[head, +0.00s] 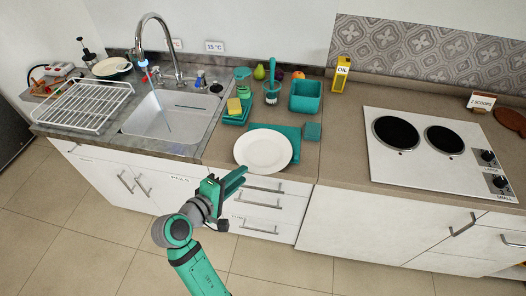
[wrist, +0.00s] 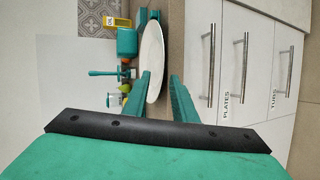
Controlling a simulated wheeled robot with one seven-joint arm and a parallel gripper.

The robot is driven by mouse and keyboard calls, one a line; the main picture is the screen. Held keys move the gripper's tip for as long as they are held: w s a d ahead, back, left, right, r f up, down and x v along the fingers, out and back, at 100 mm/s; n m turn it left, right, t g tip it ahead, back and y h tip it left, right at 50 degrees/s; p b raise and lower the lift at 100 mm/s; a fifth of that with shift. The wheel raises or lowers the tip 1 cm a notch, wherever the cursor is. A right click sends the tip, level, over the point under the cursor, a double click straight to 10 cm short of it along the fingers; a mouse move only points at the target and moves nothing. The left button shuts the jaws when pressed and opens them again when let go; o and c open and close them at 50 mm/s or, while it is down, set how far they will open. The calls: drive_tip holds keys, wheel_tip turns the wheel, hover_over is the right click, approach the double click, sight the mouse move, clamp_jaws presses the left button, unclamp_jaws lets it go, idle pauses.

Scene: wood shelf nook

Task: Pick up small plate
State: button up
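A round white plate (head: 263,151) lies partly over a teal mat (head: 288,134) near the counter's front edge. It shows nearly edge-on in the wrist view (wrist: 152,62). My gripper (head: 238,178) is in front of the counter, just below and left of the plate's near rim in the head view. A second white plate (head: 110,66) sits at the far left behind the rack.
A teal tub (head: 306,96), a scrub brush (head: 271,88), a yellow sponge (head: 234,107) and a yellow oil box (head: 341,74) stand behind the plate. The sink (head: 168,115) is left, the hob (head: 420,140) right. Drawers (head: 262,208) are below the counter.

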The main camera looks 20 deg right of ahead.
sight(250, 169)
drive_tip(key=shift+x, duration=2.25)
drive_tip(key=shift+f, duration=0.1)
clamp_jaws()
